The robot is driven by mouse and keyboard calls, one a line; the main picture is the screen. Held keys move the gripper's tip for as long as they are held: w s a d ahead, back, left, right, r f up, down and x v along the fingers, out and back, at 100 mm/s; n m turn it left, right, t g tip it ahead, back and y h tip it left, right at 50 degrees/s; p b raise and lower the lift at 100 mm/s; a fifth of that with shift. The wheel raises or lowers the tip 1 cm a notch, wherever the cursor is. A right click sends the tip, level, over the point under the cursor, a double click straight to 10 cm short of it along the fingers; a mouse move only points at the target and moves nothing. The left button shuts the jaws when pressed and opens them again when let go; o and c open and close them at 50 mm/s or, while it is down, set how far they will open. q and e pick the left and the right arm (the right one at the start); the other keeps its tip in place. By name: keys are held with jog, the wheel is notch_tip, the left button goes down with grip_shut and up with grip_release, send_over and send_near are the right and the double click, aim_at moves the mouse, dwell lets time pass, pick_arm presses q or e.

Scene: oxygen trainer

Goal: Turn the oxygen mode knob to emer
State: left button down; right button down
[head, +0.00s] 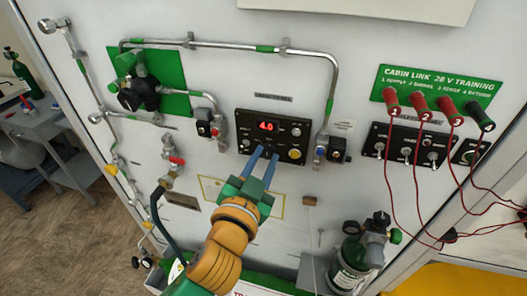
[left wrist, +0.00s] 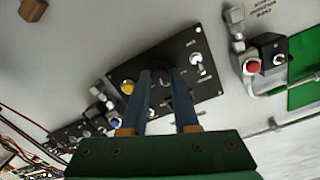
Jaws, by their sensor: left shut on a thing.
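The black oxygen panel (head: 243,133) with a red "4.0" display is on the white wall in the middle of the head view. My left gripper (head: 264,152) reaches up to its lower edge. In the left wrist view the two blue fingers (left wrist: 162,76) are shut on a dark knob (left wrist: 161,76) on the same panel (left wrist: 207,72). The fingers hide most of the knob, and I cannot read its mark position. A yellow button (head: 295,154) is to the right of the fingers; it also shows in the left wrist view (left wrist: 128,87).
Pipes and valves surround the panel, with a red-handled valve (head: 177,160) at lower left. A green cylinder (head: 351,270) stands below right.

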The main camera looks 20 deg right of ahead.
pick_arm(q)
jog(key=m+p, duration=0.1)
jog(key=m, duration=0.1)
jog(key=shift+m, duration=0.3)
jog(key=shift+m+p, duration=0.45)
jog(key=shift+m, duration=0.35)
jog(key=shift+m+y, duration=0.3)
jog(key=shift+m, duration=1.6)
jog(key=c, duration=0.7)
grip_release()
jog(key=shift+o, duration=0.2)
